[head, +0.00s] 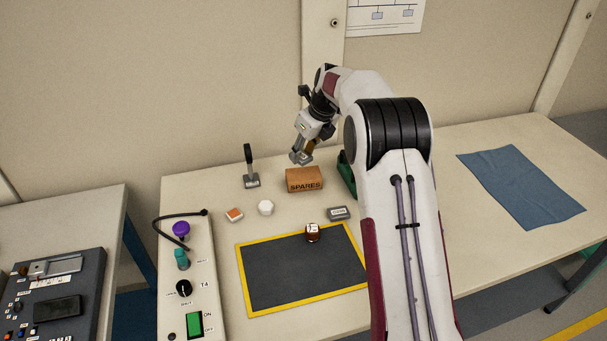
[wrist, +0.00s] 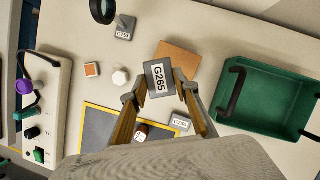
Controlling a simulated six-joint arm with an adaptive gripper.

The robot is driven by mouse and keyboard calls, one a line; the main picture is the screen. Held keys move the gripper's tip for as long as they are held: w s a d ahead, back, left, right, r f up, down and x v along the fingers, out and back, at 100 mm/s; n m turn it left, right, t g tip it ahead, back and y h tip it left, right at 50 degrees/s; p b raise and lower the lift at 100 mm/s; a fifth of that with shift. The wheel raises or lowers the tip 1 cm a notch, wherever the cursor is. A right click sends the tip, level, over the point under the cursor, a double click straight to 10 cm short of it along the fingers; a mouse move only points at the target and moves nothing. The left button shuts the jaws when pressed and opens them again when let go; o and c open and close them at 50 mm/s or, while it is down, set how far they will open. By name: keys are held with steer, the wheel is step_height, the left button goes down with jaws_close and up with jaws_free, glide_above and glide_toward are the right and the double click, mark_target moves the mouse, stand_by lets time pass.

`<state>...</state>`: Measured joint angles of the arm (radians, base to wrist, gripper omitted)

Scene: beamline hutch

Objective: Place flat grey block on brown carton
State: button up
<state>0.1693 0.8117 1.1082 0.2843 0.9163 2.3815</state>
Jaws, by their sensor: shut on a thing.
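My gripper (head: 302,152) is shut on a grey block (wrist: 158,78) with a white G265 label. In the wrist view the block sits between the fingertips (wrist: 160,92). The brown carton (head: 304,183), marked SPARES, stands on the table towards the wall. In the head view the held block appears just above the carton's back left part. In the wrist view the carton (wrist: 182,57) shows behind the block, which overlaps its left side. The frames do not clearly show the gap between block and carton.
Another flat grey labelled block (head: 338,213) lies by the yellow-edged dark mat (head: 290,280), with a brown jar (head: 313,233) on it. A black-handled grey piece (head: 251,181), an orange-topped block (head: 234,215), a white hexagonal piece (head: 265,208) and a green bin (wrist: 262,95) are near the carton.

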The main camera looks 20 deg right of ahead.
steer(key=shift+w+a+r+m, duration=0.4)
steer(key=shift+w+a+r, duration=0.05)
steer(key=shift+w+a, duration=0.15)
glide_above(296, 181)
steer(key=s, duration=0.1)
steer(key=shift+s+d+f, duration=0.1)
steer(key=shift+d+f, duration=0.05)
steer(key=shift+f, duration=1.15)
steer(key=shift+s+d+f, duration=0.1)
steer(key=shift+d+f, duration=0.05)
steer(key=shift+f, duration=1.1)
steer(key=shift+f, duration=2.5)
steer(key=shift+f, duration=0.1)
steer(key=o, duration=1.2)
steer(key=shift+c, duration=0.2)
